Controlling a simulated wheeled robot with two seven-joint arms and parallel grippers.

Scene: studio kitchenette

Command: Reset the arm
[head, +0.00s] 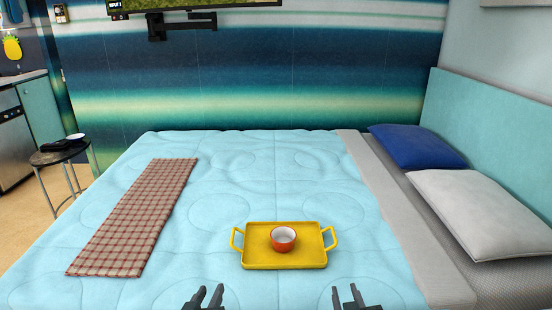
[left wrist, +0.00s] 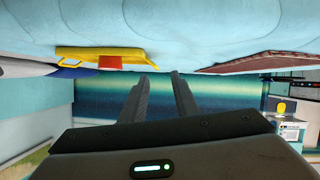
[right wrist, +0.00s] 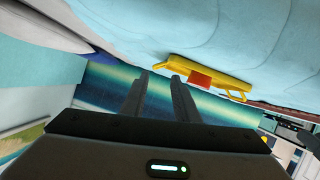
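My left gripper (head: 210,291) is at the bottom edge of the head view, left of the tray. Its two fingers stand apart with nothing between them, as the left wrist view (left wrist: 163,75) also shows. My right gripper (head: 344,289) is at the bottom edge, right of the tray's near corner. Its fingers are also apart and empty in the right wrist view (right wrist: 160,75). Both grippers are clear of the tray. Most of both arms is outside the head view.
A yellow tray (head: 256,258) with a red-orange bowl (head: 283,246) lies on the bed (head: 220,205). A checked cloth (head: 140,215) lies at left. Blue (head: 415,146) and grey (head: 480,210) pillows are at right. A round stool (head: 48,157) stands beyond the bed's left side.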

